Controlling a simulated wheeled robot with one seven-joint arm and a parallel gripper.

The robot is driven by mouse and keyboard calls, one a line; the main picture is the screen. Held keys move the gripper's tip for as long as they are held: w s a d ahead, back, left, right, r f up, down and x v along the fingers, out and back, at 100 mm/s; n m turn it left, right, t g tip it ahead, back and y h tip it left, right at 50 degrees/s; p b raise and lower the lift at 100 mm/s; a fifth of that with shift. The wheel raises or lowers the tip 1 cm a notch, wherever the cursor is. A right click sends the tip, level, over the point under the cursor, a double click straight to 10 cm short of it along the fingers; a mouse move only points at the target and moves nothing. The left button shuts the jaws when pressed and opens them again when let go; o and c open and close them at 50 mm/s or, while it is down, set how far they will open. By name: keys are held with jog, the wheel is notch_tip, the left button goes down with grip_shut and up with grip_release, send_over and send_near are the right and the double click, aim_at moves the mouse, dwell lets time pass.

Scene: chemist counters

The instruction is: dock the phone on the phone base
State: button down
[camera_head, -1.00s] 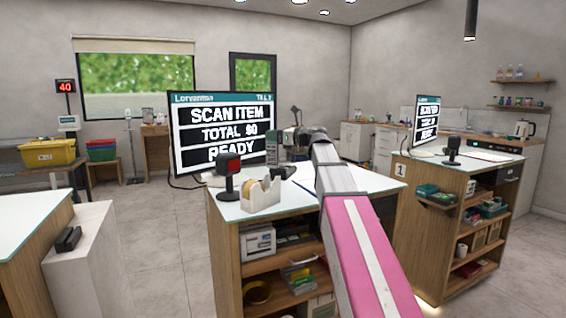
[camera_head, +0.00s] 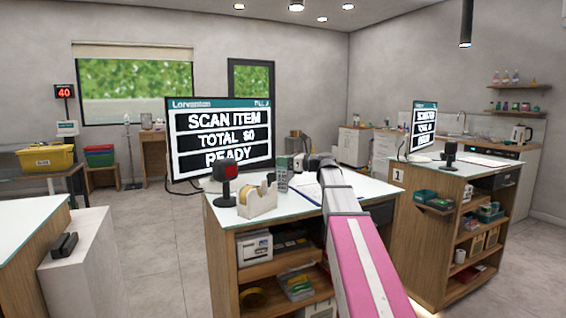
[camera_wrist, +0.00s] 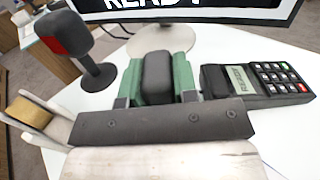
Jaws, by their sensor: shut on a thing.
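My gripper (camera_wrist: 157,72) has its green-padded fingers shut on the phone (camera_wrist: 158,82), a dark rounded piece in the wrist view. The phone is over the white counter, between the scanner and a card terminal. In the head view an upright grey piece with keys (camera_head: 282,174), left of my wrist, seems to be the phone. My gripper's fingers are mostly hidden there. A small black stand on the white pedestal (camera_head: 64,245) at the left looks like the phone base. It is well apart from the phone.
The card terminal (camera_wrist: 258,82) lies to the right of my gripper. A black scanner (camera_head: 226,182) and a tape dispenser (camera_head: 260,199) stand left of it. The till screen (camera_head: 222,136) rises behind. Open floor (camera_head: 150,240) lies between the counter and the pedestal.

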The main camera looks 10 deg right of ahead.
jog(key=shift+f, duration=0.1)
jog(key=c, duration=0.9)
grip_release()
